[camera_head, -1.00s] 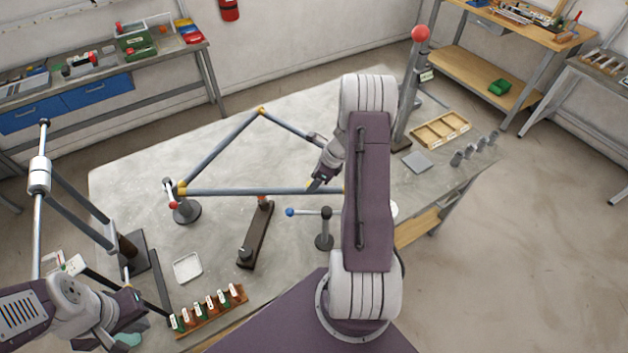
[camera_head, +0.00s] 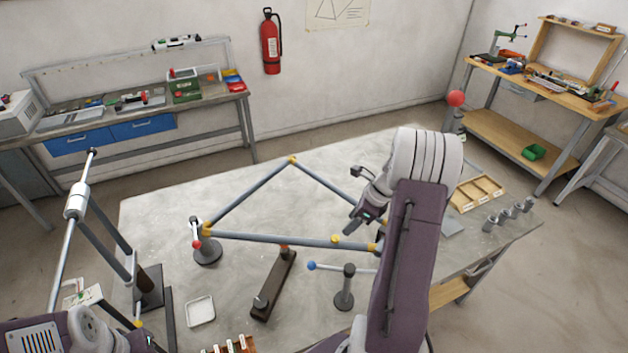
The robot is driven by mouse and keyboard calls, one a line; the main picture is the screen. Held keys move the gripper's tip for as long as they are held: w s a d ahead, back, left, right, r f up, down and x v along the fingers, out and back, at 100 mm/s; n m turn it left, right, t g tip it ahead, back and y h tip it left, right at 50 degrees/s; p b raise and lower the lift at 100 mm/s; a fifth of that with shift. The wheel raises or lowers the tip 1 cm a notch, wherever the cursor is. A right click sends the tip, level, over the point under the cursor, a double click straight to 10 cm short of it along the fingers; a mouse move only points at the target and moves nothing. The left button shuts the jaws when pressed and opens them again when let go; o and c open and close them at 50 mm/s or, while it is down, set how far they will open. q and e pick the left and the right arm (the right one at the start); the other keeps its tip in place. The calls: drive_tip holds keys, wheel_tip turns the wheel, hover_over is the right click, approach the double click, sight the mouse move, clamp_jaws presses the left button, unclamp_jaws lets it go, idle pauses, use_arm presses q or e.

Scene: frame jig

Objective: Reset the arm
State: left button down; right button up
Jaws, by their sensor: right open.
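My right arm rises from the bottom and bends over the right part of the table. My right gripper (camera_head: 360,219) is open and empty, hanging above the right side of the triangular tube frame (camera_head: 270,237). The frame has grey tubes and yellow joints, and its right corner is partly behind my arm. My left arm shows only at the bottom left corner; its fingertips are out of the picture.
A red-knobbed stand (camera_head: 207,250) is at the frame's left corner. A blue-tipped stand (camera_head: 344,290), a dark brown bar fixture (camera_head: 275,285) and a white tray (camera_head: 201,311) stand nearer. A wooden divided tray (camera_head: 478,192) lies right of my arm. The table inside the frame is clear.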

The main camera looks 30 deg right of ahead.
drive_tip(key=w+a+n+b, duration=0.3)
drive_tip(key=a+n+b, duration=0.2)
drive_tip(key=a, duration=0.8)
drive_tip(key=s+a+f+n+g+b, duration=0.25)
drive_tip(key=s+a+n, duration=0.35)
drive_tip(key=a+n, duration=0.3)
drive_tip(key=s+f+n+h, duration=0.2)
drive_tip(key=s+f+n, duration=0.2)
drive_tip(key=s+n, duration=0.4)
drive_tip(key=n, duration=0.6)
drive_tip(key=shift+s+a+h+b, duration=0.15)
drive_tip(key=shift+s+h+b, duration=0.15)
drive_tip(key=shift+b, duration=0.1)
drive_tip(key=shift+r, duration=0.1)
